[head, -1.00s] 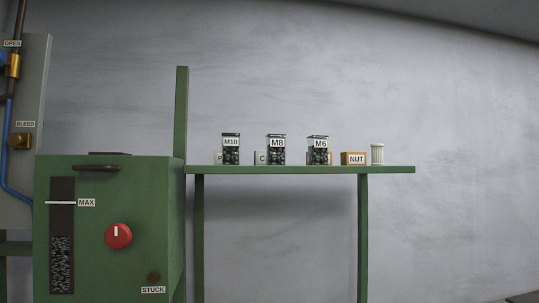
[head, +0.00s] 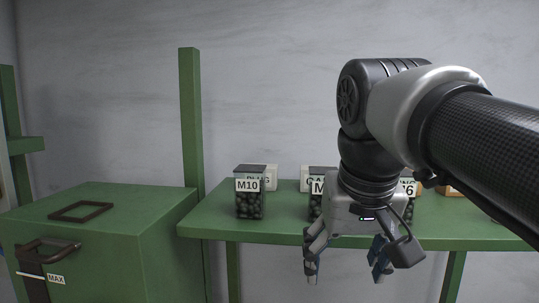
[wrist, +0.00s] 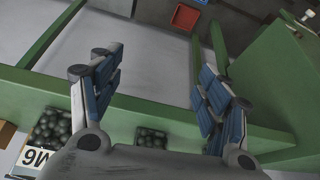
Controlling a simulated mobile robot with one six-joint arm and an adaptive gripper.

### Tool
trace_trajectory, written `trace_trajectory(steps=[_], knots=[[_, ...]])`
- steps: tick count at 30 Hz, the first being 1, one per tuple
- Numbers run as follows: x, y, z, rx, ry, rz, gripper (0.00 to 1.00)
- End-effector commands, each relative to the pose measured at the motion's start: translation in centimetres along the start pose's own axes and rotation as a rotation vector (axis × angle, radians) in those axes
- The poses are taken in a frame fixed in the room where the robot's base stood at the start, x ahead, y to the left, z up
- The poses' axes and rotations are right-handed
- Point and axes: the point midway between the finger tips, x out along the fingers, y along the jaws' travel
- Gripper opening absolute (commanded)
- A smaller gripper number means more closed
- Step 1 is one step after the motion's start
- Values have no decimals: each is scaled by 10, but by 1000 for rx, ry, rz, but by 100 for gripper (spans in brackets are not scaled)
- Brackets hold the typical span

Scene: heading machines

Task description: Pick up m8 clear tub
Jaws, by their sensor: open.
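The M8 clear tub (head: 315,206) stands on the green shelf in the head view, filled with dark pieces. My arm and gripper hide most of it, and only the first letter of its label shows. My gripper (head: 345,273) is open and empty, pointing down in front of the shelf's front edge, its fingertips appearing below the shelf top. In the wrist view, a tub of dark pieces that looks like the M8 tub (wrist: 150,139) shows beyond the gripper (wrist: 155,80) base, not between the fingertips.
The M10 tub (head: 249,201) stands left of M8, and the M6 tub (head: 408,203) right of it, also in the wrist view (wrist: 50,128). Label blocks stand behind. The green shelf (head: 215,222) adjoins a green machine (head: 120,235). A red bin (wrist: 186,17) is below.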

Motion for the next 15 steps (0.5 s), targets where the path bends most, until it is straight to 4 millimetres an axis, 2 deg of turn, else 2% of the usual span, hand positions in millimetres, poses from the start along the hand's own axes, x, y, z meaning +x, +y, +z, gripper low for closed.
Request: trace_trajectory(steps=[1,6,9,12,15], knots=[[-36,-2,-27,7,1,3,70],[-107,-6,-86,38,-1,14,70],[-140,-8,-113,55,-2,20,70],[-164,-10,-132,69,-3,24,70],[-178,-11,-144,79,-3,26,70]])
